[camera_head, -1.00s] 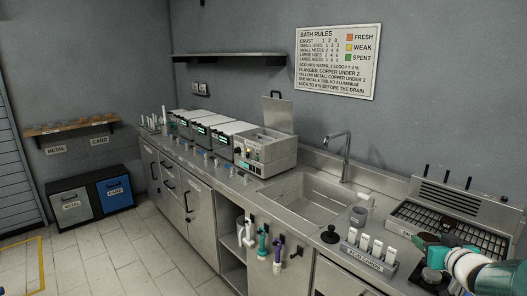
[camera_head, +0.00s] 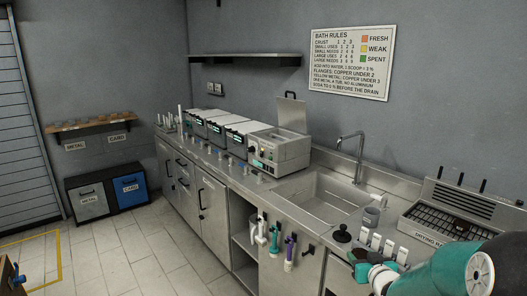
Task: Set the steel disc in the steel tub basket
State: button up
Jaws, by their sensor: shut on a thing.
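My gripper (camera_head: 361,268) is at the lower right, in front of the counter's front edge. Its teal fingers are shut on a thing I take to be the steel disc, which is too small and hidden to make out. The nearest boiler tub (camera_head: 278,152) stands on the counter left of the sink, with its lid (camera_head: 291,112) raised. Its basket is not clearly visible from here. Several more boilers (camera_head: 220,128) stand in a row behind it. I cannot read which tub is marked steel. My gripper is well apart from all of them.
A sink (camera_head: 320,198) with a tall tap (camera_head: 358,155) lies between the boilers and my gripper. A grey cup (camera_head: 371,216), a black knob (camera_head: 342,234), white card holders (camera_head: 388,247) and a drying rack (camera_head: 445,222) stand right.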

jog(key=a+f, duration=1.4)
jog(key=s+f, duration=0.5)
jog(key=f, duration=0.1)
jog(key=shift+s+f+h, duration=0.2)
jog(key=shift+h, duration=0.1)
jog(key=shift+w+a, duration=0.1)
